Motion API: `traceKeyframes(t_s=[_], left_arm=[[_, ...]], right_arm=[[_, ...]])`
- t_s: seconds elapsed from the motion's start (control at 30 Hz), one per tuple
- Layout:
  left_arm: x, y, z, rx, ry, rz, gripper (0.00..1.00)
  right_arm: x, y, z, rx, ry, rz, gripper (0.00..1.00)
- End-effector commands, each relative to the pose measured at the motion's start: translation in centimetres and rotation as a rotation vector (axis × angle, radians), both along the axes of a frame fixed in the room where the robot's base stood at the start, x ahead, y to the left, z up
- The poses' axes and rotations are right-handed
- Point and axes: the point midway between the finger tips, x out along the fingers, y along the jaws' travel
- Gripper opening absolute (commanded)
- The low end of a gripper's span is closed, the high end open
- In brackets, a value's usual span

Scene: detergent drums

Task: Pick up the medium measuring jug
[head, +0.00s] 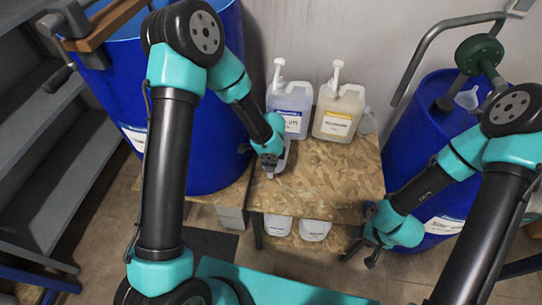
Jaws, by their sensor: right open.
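A pale, translucent jug-like vessel (284,160) stands on the chipboard table, partly hidden by my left gripper. My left gripper (268,168) is right at it, on its left side; I cannot tell whether the fingers touch it or how far apart they are. Another pale vessel with a handle (368,121) stands at the back right of the table, beside the yellow-labelled container. I cannot tell which of these is the medium measuring jug. My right gripper (359,257) is open and empty, low in front of the table's right side.
A blue-labelled pump container (290,107) and a yellow-labelled one (338,117) stand at the table's back. Large blue drums flank the chipboard table (335,180) at left (215,150) and right (405,150). White containers (314,230) sit below. The table's right front is clear.

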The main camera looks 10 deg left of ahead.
Motion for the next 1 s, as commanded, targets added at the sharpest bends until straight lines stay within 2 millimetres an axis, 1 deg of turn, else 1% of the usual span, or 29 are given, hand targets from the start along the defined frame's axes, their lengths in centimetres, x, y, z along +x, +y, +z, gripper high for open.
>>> traceKeyframes(t_s=[0.1,0.53,0.8,1.0], left_arm=[[-1.3,-0.3,0.1,-0.001,0.002,-0.003,0.15],[-4.6,-1.2,0.4,0.0,0.001,-0.001,0.15],[-5.8,-1.6,0.6,-0.001,0.001,-0.001,0.15],[-6.1,-1.7,0.6,-0.001,0.001,0.0,0.15]], right_arm=[[0.0,0.0,0.0,0.0,0.0,0.0,0.5],[0.0,0.0,0.0,0.0,0.0,0.0,0.5],[0.0,0.0,0.0,0.0,0.0,0.0,0.5],[0.0,0.0,0.0,0.0,0.0,0.0,0.5]])
